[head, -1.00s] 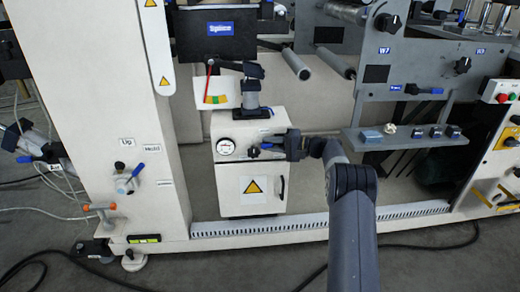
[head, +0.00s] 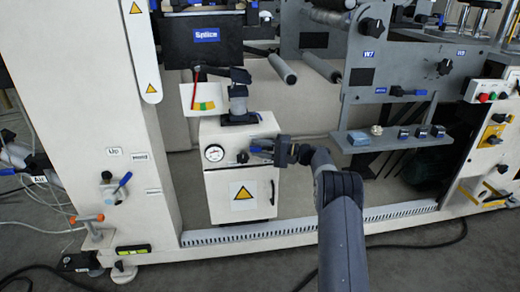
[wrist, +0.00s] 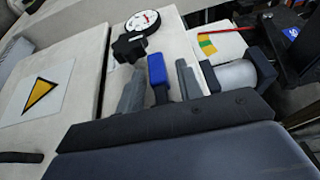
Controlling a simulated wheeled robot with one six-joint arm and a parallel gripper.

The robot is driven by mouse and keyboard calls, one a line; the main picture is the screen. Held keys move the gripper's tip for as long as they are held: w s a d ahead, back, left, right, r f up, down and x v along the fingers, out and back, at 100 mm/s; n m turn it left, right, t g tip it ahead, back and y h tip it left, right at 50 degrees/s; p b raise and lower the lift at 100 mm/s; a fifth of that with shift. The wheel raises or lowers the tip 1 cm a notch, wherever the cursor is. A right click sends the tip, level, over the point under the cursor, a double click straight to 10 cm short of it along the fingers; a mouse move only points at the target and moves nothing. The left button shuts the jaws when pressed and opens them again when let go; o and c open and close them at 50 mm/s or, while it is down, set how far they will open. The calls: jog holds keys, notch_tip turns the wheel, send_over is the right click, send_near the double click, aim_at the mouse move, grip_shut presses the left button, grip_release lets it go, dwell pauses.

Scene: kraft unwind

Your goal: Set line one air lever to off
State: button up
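In the head view my gripper (head: 268,150) is at the cabinet front, right of the valve knob (head: 243,157), and partly hides the lever. Another blue lever (head: 125,179) is on the white column at left.
The white cabinet (head: 215,185) has a yellow warning sign and a handle. A grey shelf (head: 390,140) with small blue-topped items juts out at right. A slotted rail (head: 300,225) runs along the floor. A cable (head: 400,253) lies on the floor.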

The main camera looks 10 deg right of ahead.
jog(key=shift+o, duration=0.2)
jog(key=p+v, duration=0.3)
jog(key=v, duration=0.8)
jog(key=shift+a, duration=0.15)
jog(key=b+x, duration=0.3)
jog(key=x, duration=0.7)
jog(key=shift+w+a, duration=0.2)
jog(key=shift+a, duration=0.1)
jog(key=shift+d, duration=0.1)
